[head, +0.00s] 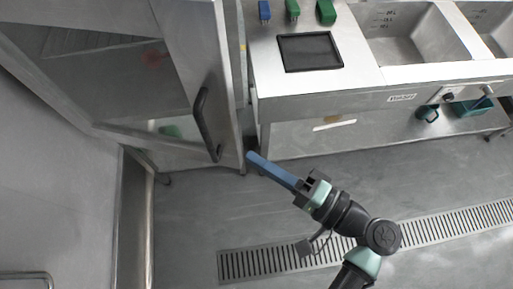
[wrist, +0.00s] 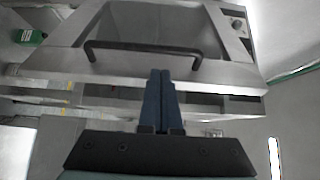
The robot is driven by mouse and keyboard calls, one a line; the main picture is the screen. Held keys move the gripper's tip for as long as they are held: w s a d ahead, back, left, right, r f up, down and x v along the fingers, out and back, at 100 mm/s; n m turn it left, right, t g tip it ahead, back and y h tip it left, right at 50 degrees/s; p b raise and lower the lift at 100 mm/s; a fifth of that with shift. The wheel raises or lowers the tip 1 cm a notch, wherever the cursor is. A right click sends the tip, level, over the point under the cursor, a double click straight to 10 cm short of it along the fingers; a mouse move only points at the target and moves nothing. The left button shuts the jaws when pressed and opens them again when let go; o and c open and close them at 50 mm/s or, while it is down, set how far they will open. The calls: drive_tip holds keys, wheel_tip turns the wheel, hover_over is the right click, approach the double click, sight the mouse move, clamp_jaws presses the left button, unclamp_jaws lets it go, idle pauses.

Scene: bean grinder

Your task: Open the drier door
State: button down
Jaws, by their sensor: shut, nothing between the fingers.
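The drier door (head: 188,50) is a metal-framed panel at the upper left of the head view. It also shows across the top of the wrist view (wrist: 230,75). Its long black handle (head: 207,123) stands out from the frame; in the wrist view the handle (wrist: 143,48) runs crosswise above the fingertips. I cannot tell for sure whether the door stands ajar. My gripper (head: 250,157) has long blue fingers, pressed together and empty.
A steel counter (head: 410,98) with sinks stands right of the door, bearing a black tray (head: 310,52) and blue and green items. A teal bin (head: 472,106) sits on its lower shelf. A drain grate (head: 440,225) crosses the floor. The floor between is clear.

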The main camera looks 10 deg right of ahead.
sight(207, 137)
drive_tip(key=p+x, duration=0.2)
drive_tip(key=x, duration=0.6)
drive_tip(key=shift+a, duration=0.15)
drive_tip(key=shift+s+a, duration=0.35)
